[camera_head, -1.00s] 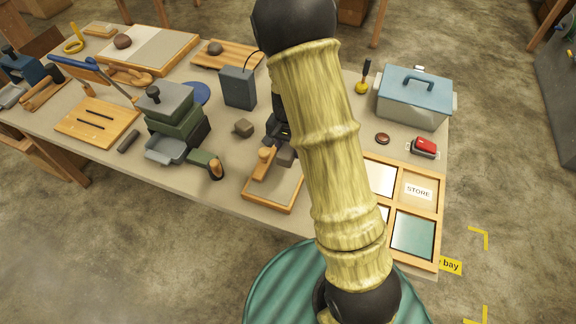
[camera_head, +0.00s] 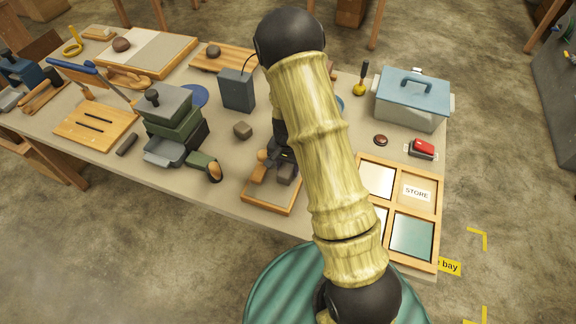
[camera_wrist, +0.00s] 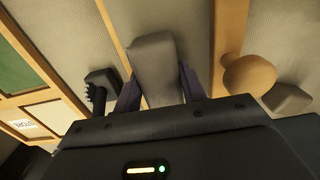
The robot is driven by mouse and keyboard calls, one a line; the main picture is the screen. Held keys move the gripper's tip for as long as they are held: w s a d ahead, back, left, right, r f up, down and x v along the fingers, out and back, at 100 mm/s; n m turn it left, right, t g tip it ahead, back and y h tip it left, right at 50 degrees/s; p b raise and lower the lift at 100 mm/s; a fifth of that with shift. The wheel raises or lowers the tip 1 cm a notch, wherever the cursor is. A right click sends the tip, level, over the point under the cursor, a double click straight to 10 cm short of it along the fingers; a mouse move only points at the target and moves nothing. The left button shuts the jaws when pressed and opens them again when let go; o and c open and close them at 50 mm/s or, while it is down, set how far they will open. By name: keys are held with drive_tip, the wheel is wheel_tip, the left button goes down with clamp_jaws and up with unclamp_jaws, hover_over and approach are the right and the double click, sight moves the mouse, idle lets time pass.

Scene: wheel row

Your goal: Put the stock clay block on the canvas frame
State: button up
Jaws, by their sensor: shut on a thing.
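My gripper (camera_wrist: 157,92) is shut on a grey clay block (camera_wrist: 155,62), held between its two dark fingers in the wrist view. The block also shows in the head view (camera_head: 287,173), just below my gripper (camera_head: 281,158). The canvas frame (camera_head: 272,207) is a wooden-edged panel with a pale surface at the table's front edge. The block is over its far right part. In the wrist view, frame bars (camera_wrist: 229,35) run on both sides of the block. I cannot tell whether the block touches the canvas. My arm hides part of the area to the right.
A wooden knob (camera_head: 260,170) stands at the frame's far left, close to my gripper. A small grey lump (camera_head: 242,130) lies behind it. The divided STORE tray (camera_head: 437,200) is to the right, a green-grey machine (camera_head: 178,120) to the left, a dark box (camera_head: 237,90) behind.

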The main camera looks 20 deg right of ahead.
sight(288, 166)
drive_tip(key=shift+f, duration=0.1)
drive_tip(key=o, duration=1.2)
wheel_tip(288, 166, up, 12)
drive_tip(key=shift+r, duration=0.15)
